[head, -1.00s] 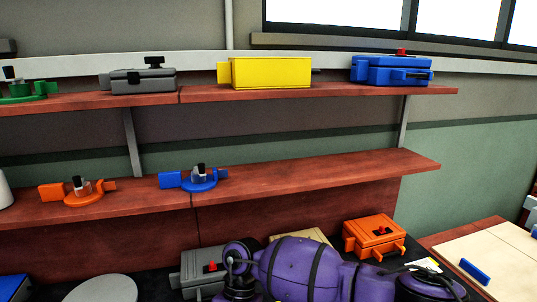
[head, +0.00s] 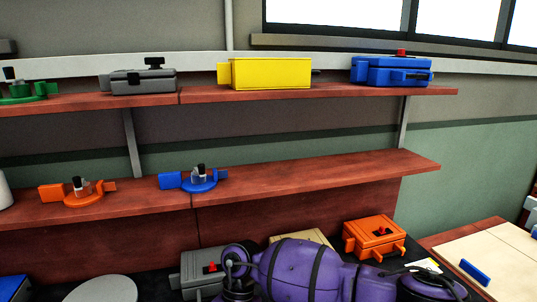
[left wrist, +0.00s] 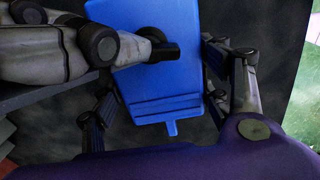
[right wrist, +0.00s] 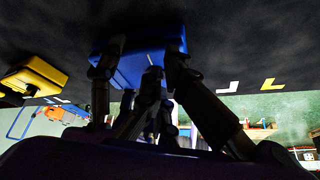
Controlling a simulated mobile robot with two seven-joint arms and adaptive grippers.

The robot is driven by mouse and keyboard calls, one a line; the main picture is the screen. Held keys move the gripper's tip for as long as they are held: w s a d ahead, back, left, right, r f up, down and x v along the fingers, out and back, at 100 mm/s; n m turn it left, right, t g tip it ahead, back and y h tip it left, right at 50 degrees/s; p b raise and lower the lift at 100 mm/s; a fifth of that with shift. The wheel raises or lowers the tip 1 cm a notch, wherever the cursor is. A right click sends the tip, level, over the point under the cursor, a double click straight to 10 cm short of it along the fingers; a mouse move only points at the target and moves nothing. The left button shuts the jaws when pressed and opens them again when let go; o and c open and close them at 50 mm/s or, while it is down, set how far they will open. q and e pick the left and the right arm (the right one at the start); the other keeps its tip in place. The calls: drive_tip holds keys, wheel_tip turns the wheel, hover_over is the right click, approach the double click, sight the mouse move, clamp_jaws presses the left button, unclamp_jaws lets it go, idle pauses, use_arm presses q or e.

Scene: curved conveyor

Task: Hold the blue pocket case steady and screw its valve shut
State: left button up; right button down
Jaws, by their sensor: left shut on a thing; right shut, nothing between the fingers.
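The blue pocket case (left wrist: 155,85) fills the middle of the left wrist view. My left gripper (left wrist: 166,98) is shut on it, with one finger along each side. My right gripper (left wrist: 150,45) comes in from the left of that view. Its fingers are shut, and their tips are at a dark knob-like part over the upper face of the case. I cannot tell whether this part is the valve or a fingertip, nor whether they touch. The case also shows in the right wrist view (right wrist: 135,65), partly hidden behind dark fingers. The head view does not show the held case or either gripper.
In the head view, the upper shelf (head: 200,98) bears a yellow case (head: 270,73), a grey case (head: 142,81) and another blue case (head: 390,71). The lower shelf (head: 320,180) bears orange and blue valve-like parts. An orange case (head: 374,236) stands below.

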use_arm(q)
drive_tip(key=shift+w, duration=0.25)
use_arm(e)
drive_tip(key=shift+s+a, duration=0.25)
drive_tip(key=shift+a, duration=0.15)
drive_tip(key=shift+d, duration=0.1)
drive_tip(key=shift+w, duration=0.4)
drive_tip(key=shift+w+d+r, duration=0.1)
drive_tip(key=shift+w, duration=0.1)
use_arm(q)
drive_tip(key=shift+s, duration=0.15)
use_arm(e)
wheel_tip(320, 180, up, 6)
drive_tip(key=shift+f, duration=0.1)
use_arm(q)
drive_tip(key=o, duration=1.6)
drive_tip(key=shift+o, duration=0.2)
